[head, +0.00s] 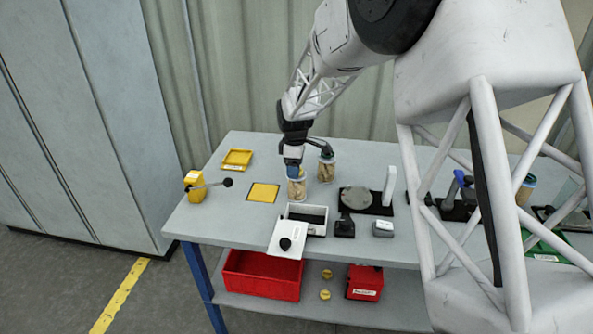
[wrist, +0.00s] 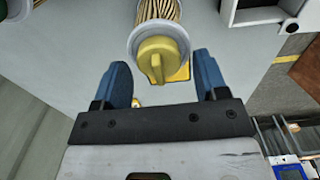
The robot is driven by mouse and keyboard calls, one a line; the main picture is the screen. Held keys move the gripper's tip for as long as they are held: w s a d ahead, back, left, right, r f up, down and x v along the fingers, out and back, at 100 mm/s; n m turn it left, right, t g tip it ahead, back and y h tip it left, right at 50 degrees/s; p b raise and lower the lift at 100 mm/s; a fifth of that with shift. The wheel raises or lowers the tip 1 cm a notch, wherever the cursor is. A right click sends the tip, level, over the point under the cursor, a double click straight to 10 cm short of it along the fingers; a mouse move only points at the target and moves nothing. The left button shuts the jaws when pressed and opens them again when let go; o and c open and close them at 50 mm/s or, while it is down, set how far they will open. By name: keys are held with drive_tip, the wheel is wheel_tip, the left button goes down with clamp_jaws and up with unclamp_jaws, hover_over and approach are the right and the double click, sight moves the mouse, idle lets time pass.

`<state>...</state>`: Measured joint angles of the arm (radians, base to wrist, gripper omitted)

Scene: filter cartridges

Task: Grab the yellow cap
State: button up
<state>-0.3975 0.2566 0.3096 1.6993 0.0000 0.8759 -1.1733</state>
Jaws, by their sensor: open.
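The yellow cap (wrist: 158,60) is round with a raised grip bar across it. In the wrist view it sits on the end of a clear filter cartridge (wrist: 160,10) with pleated tan material inside. My gripper (wrist: 162,80) is open, its two blue fingers on either side of the cap's lower edge and apart from it. In the head view my gripper (head: 293,170) is at the top of this cartridge (head: 297,188) on the bench, and it hides most of the cap.
A second cartridge (head: 326,169) stands close behind to the right. An open white box (head: 306,213) is just in front. A yellow square (head: 263,192) and a yellow tray (head: 237,159) lie to the left. A black-based fixture (head: 366,200) stands to the right.

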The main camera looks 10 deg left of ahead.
drive_tip(key=shift+c, duration=0.4)
drive_tip(key=c, duration=0.8)
drive_tip(key=shift+o, duration=0.2)
drive_tip(key=shift+r, duration=0.1)
drive_tip(key=shift+r, duration=1.45)
drive_tip(key=shift+s+d+r, duration=0.1)
drive_tip(key=shift+s+r, duration=0.15)
drive_tip(key=s+d, duration=0.3)
drive_tip(key=s, duration=0.4)
drive_tip(key=s+d+r, duration=0.1)
drive_tip(key=s+d, duration=0.1)
drive_tip(key=s, duration=0.5)
drive_tip(key=shift+s+d+r, duration=0.15)
drive_tip(key=shift+d+r, duration=0.05)
drive_tip(key=shift+d, duration=0.2)
